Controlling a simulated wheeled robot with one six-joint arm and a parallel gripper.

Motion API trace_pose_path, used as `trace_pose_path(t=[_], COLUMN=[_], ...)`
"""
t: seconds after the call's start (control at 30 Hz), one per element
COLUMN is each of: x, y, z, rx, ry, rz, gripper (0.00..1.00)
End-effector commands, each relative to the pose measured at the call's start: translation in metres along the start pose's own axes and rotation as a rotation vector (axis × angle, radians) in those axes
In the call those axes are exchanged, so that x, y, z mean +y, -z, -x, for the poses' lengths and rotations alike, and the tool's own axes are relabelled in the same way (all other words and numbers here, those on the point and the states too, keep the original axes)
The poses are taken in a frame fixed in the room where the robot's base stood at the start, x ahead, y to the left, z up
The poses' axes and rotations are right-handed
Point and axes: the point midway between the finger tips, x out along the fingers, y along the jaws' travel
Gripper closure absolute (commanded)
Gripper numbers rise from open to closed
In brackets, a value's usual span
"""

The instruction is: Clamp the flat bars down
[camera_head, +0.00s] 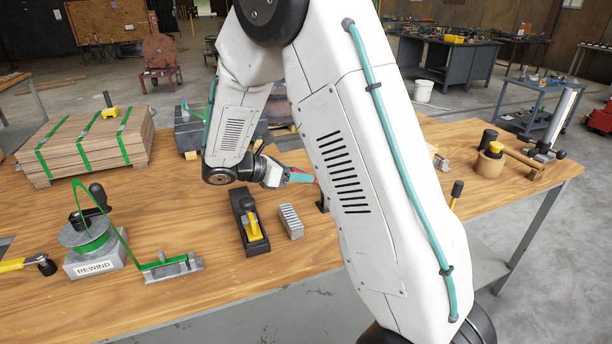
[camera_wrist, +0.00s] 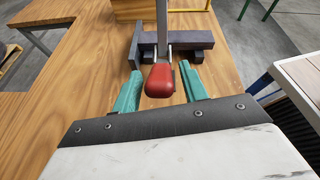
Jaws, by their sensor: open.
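In the wrist view a red-capped lever (camera_wrist: 160,80) on a grey upright arm stands between the two teal fingers of my gripper (camera_wrist: 161,69). The fingers are apart, one on each side of the red grip, and I see no clear contact. Just beyond, dark grey flat bars (camera_wrist: 190,39) lie crosswise at the lever's foot on the wooden table. In the head view my gripper (camera_head: 300,177) is low over the middle of the table, with a bit of red at its tips. My own arm hides most of the clamp and the bars there.
A strapped board stack (camera_head: 88,145) and a REWIND reel stand (camera_head: 95,261) are at left.

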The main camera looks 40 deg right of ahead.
Motion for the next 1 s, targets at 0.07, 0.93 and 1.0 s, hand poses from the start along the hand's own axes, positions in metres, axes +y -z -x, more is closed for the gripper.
trace_pose_path(t=[0.07, 0.93, 1.0], x=[0.0, 0.0, 0.001], y=[0.0, 0.001, 0.001], z=[-0.011, -0.021, -0.015], rx=[0.001, 0.012, 0.025], ry=[0.002, -0.009, -0.021], rz=[-0.001, 0.0, 0.002], gripper=[0.57, 1.0, 1.0])
